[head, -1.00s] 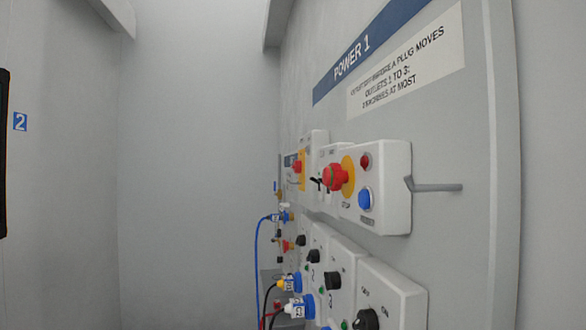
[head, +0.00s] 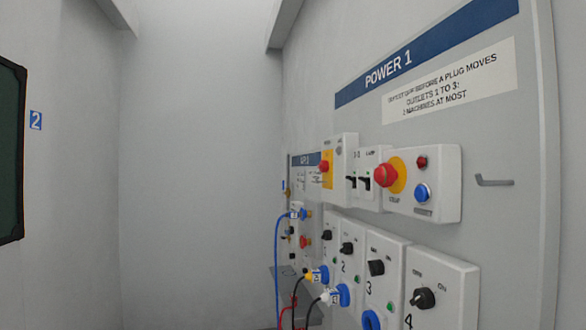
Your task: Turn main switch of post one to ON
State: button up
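The POWER 1 panel (head: 535,150) stands on the right, seen at a slant. On its upper row, a white box holds a yellow plate with a red knob (head: 324,166), which looks like the main switch; its lettering is too small to read, so I cannot tell its position. Beside it is a white box with two black levers (head: 364,183). Further right, a white box carries a red mushroom button on yellow (head: 386,175), a small red lamp (head: 422,162) and a blue button (head: 422,192). My gripper is not in view.
Below are several numbered outlet boxes with black knobs, including number 4 (head: 450,298). Blue, yellow and white plugs with cables (head: 277,265) hang at the lower left of the panel. A grey hook (head: 495,182) sticks out at right. A dark green board (head: 10,150) is at far left.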

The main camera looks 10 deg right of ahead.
aim_at(324, 166)
jog(key=i+j, duration=0.2)
jog(key=j, duration=0.2)
jog(key=i+j, duration=0.15)
jog(key=j, duration=0.2)
jog(key=i+j, duration=0.2)
jog(key=j, duration=0.2)
jog(key=u, duration=0.05)
